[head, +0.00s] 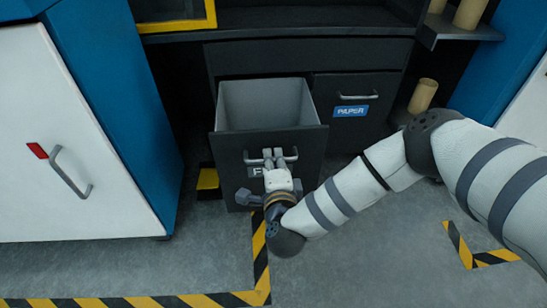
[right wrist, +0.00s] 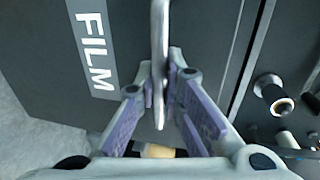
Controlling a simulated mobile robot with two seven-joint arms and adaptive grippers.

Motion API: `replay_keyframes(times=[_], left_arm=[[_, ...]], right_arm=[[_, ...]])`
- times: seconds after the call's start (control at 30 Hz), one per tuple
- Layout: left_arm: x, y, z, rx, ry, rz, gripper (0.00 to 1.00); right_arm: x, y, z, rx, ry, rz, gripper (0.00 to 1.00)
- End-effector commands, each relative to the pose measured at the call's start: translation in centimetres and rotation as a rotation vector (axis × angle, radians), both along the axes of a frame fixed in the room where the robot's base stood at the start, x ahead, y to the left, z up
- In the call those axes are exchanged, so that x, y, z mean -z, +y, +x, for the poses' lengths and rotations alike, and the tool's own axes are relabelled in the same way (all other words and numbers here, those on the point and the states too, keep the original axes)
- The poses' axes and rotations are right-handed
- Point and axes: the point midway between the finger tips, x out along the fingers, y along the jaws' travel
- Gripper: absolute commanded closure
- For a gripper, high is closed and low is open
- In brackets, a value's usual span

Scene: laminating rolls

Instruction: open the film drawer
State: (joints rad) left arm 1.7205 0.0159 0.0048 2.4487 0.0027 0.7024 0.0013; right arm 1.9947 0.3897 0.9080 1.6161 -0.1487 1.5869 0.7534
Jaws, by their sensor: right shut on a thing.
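The film drawer (head: 308,138) is pulled out from the dark cabinet, and its pale inside looks empty in the head view. Its front carries a FILM label (right wrist: 95,50), readable in the right wrist view and partly hidden behind my gripper in the head view. My right gripper (head: 273,156) is shut on the drawer's metal handle (head: 291,157). In the right wrist view the handle (right wrist: 159,60) runs between the two fingers. My left gripper is not in view.
A shut drawer labelled PAPER (head: 350,111) sits to the right. A white and blue cabinet (head: 75,140) stands at the left. Brown rolls (head: 423,96) are on shelves at the right. Yellow-black tape (head: 150,301) marks the grey floor, which is clear in front.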

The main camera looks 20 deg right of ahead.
Motion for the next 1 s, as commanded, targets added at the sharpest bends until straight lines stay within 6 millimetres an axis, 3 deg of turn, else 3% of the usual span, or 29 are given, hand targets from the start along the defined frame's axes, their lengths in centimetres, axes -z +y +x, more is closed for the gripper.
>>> replay_keyframes(times=[0.1,0.13,0.17,0.5,0.57,0.8,1.0], left_arm=[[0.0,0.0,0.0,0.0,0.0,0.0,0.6],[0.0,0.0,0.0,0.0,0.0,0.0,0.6],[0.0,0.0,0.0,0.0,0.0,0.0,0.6],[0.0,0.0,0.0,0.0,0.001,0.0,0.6],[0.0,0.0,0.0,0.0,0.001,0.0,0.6],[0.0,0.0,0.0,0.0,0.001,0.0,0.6],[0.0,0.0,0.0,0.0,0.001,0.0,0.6]], right_arm=[[-0.1,0.0,0.0,0.0,-0.001,0.001,1.0],[-0.1,0.0,0.0,0.0,-0.001,0.001,0.85],[-0.1,0.0,0.0,0.0,-0.001,0.001,0.82],[-0.1,0.2,-0.5,-0.002,0.002,0.001,0.82],[-0.2,0.5,-1.4,-0.003,0.003,0.001,0.82],[-1.6,2.3,-7.5,-0.004,0.004,0.002,0.82],[-2.2,3.1,-10.8,-0.001,0.004,0.002,0.82]])
